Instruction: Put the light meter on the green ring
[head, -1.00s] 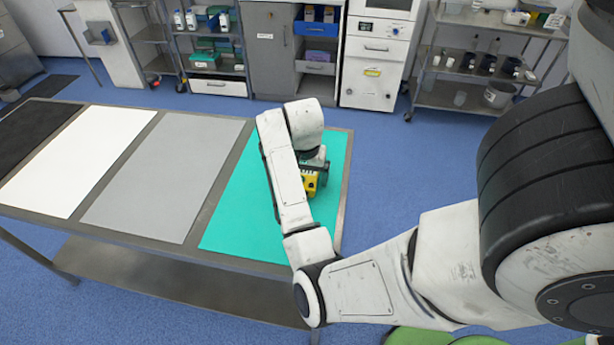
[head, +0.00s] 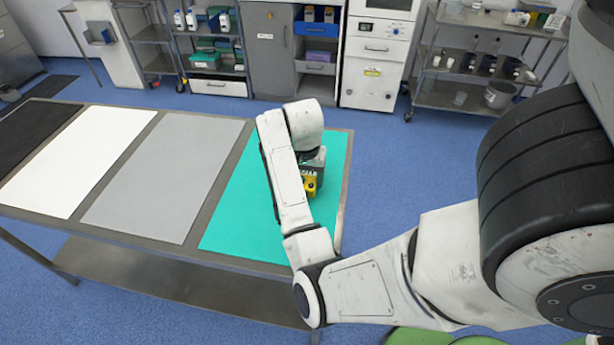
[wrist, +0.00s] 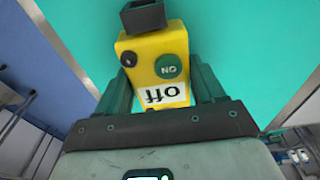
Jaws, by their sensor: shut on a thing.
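My gripper (wrist: 160,78) is shut on a yellow device (wrist: 140,48) with a black knob, a green ON button, an off label and a dark square part at its far end. A finger stands on each side of it. No other light meter is seen, and I cannot tell for sure that this is it. In the head view the yellow device (head: 310,186) shows beside my wrist over the teal mat (head: 240,235); my arm hides part of it. I cannot tell whether it touches the mat. No green ring is clearly seen.
The steel table (head: 190,254) also bears grey (head: 165,180), white (head: 78,160) and black (head: 35,135) panels, all bare. Blue floor (head: 410,160) surrounds it. A cabinet (head: 270,50) and a shelf trolley (head: 480,60) stand behind.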

